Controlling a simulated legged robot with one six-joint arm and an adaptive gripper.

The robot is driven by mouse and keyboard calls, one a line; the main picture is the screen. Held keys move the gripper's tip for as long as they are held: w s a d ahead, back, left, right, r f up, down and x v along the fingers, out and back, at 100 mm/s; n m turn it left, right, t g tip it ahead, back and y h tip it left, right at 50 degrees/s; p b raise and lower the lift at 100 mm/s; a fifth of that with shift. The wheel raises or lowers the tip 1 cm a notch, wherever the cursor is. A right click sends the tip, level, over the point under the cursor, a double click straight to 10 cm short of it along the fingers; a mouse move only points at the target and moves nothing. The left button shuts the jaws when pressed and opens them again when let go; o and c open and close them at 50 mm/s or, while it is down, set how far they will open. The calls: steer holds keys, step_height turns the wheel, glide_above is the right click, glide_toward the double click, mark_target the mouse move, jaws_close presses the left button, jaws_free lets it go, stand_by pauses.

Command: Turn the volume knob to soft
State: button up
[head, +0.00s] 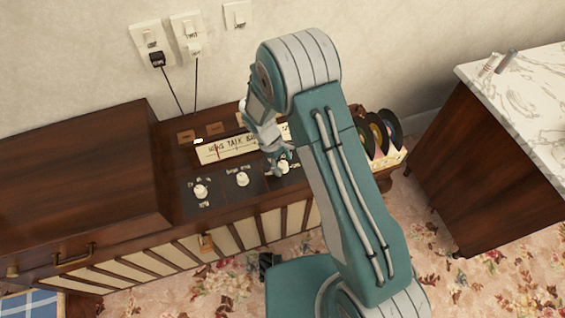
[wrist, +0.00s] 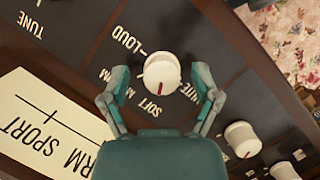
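The volume knob (wrist: 162,71) is a cream knob with a dark red pointer mark. In the wrist view it sits on a dark panel, with LOUD lettered at its upper left and SOFT just below. Its mark points down, roughly toward the end of the SOFT lettering. My gripper (wrist: 161,80) is open, with one finger on each side of the knob and a small gap showing at both sides. In the head view my gripper (head: 281,160) is over the right end of the radio panel and partly hides the knob there.
The radio (head: 250,205) has two more cream knobs, one at left (head: 200,191) and one in the middle (head: 242,179). Records (head: 375,135) stand at right, and a marble-topped cabinet (head: 520,100) lies beyond a floor gap.

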steer(key=v, duration=1.2)
steer(key=shift+w+a+f, duration=0.1)
